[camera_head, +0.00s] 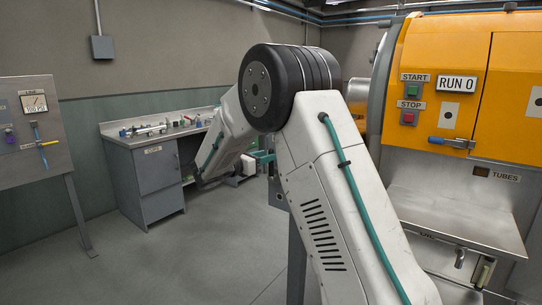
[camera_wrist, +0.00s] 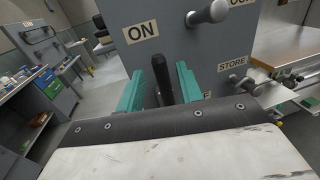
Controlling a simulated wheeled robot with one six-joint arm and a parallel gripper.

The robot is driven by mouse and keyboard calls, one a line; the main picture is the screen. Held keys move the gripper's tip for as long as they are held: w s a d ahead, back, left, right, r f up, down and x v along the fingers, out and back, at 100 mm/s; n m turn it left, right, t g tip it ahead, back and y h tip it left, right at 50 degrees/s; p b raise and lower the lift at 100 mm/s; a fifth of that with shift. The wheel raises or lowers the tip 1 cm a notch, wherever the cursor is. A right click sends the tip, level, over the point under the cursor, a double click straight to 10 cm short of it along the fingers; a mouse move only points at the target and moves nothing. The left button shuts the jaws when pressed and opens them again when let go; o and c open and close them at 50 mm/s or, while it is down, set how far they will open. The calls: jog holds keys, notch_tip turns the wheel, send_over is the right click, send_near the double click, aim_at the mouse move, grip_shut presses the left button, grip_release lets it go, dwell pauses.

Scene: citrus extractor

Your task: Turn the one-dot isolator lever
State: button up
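In the wrist view a grey panel (camera_wrist: 160,45) carries an "ON" label (camera_wrist: 141,31) and a black lever handle (camera_wrist: 161,75). The handle stands between the two teal fingers of my gripper (camera_wrist: 160,88), with gaps showing on both sides, so the gripper looks open around it. A second lever with a rounded grey knob (camera_wrist: 208,12) sits higher and to the right on the panel. No dot marks show, so I cannot tell which lever has one dot. In the head view my gripper (camera_head: 262,158) is partly hidden behind my arm.
A "STORE" label (camera_wrist: 232,63) is lower right on the panel. In the head view the orange machine (camera_head: 440,65) with START and STOP buttons stands right, a grey workbench (camera_head: 155,180) at the back left, and a gauge board (camera_head: 35,140) far left. The floor between is clear.

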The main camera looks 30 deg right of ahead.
aim_at(271, 175)
jog(key=shift+w+d, duration=0.15)
jog(key=shift+d, duration=0.75)
jog(key=shift+w+d, duration=0.1)
jog(key=shift+d, duration=0.75)
jog(key=shift+c, duration=0.4)
grip_shut()
